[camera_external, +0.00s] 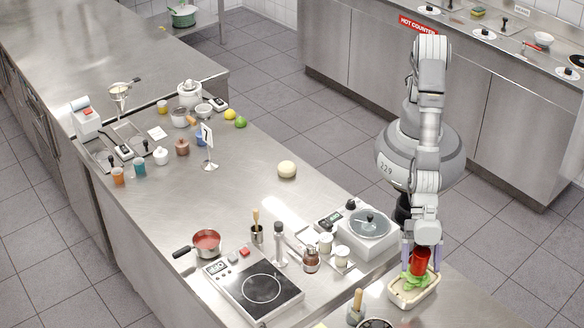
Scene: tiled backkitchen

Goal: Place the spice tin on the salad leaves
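A red spice tin (420,262) is between the two fingers of my gripper (422,260), slightly tilted. The fingers reach down on either side of it; at this size I cannot tell whether they press on it or stand clear. Directly below the tin are green salad leaves (410,283) in a pale, shallow oblong dish (404,303) at the lower right. The tin's lower end overlaps the leaves in the picture. I cannot tell whether it rests on them or hangs just above.
A white appliance with a round lidded top (368,228) stands left of my gripper. White cups (326,242), a brown jar (311,261) and a black hob (262,288) are further left. A wooden-handled pot (356,309) is near the dish. The counter's middle is fairly clear around a pale ball (287,169).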

